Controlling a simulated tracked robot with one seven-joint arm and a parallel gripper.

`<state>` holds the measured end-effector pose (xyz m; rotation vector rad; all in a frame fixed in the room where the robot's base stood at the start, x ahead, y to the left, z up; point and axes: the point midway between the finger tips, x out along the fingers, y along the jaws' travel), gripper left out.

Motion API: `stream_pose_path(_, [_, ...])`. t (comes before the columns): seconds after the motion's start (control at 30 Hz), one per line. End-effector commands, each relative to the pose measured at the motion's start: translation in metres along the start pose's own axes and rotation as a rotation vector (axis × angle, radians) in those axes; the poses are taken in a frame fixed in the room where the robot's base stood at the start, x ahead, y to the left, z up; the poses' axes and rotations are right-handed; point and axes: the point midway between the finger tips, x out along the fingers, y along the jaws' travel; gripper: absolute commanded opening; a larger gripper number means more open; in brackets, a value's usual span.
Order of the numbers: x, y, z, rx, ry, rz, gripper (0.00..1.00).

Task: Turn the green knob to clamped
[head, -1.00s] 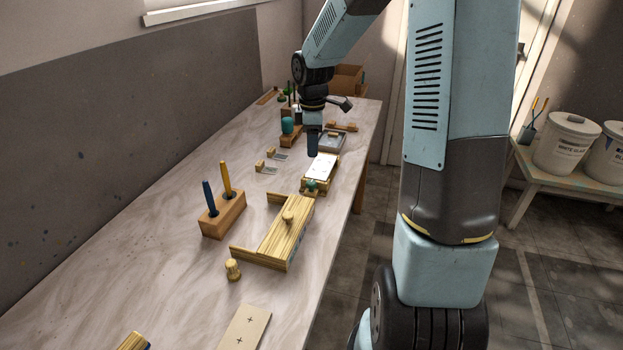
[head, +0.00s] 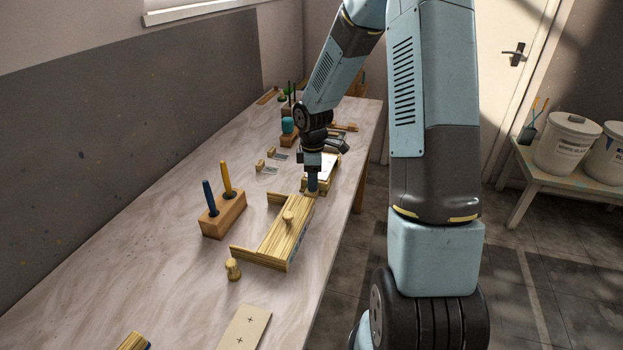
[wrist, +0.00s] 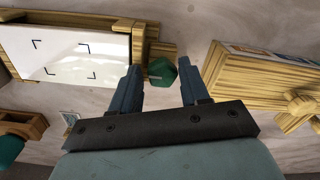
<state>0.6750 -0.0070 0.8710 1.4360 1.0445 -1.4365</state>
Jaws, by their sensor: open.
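The green knob (wrist: 163,72) shows in the wrist view between my gripper's two fingers, with a pale mark on it. It sits at the end of a wooden clamp board with a white plate (wrist: 70,52) that bears dark corner marks. My gripper (wrist: 160,80) is open, one finger on each side of the knob. Contact with the knob cannot be told. In the head view my gripper (head: 312,188) is down at the near end of the board (head: 322,172) and hides the knob.
A wooden box-like piece with a round knob (head: 280,235) lies just nearer than the clamp board. A wooden block with blue and yellow tools (head: 223,214) stands to the left. A small wooden peg (head: 233,268) and a marked plate (head: 245,328) are nearer. The left tabletop is mostly clear.

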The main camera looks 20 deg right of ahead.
Motion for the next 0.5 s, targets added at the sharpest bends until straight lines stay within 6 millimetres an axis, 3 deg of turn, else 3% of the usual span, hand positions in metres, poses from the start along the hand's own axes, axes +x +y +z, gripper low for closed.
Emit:
stream_pose_path(0.17, [-0.0002,0.0001,0.0002,0.0,0.0,0.0,0.44])
stream_pose_path(0.5, [-0.0006,0.0009,0.0005,0.001,0.001,0.002,0.12])
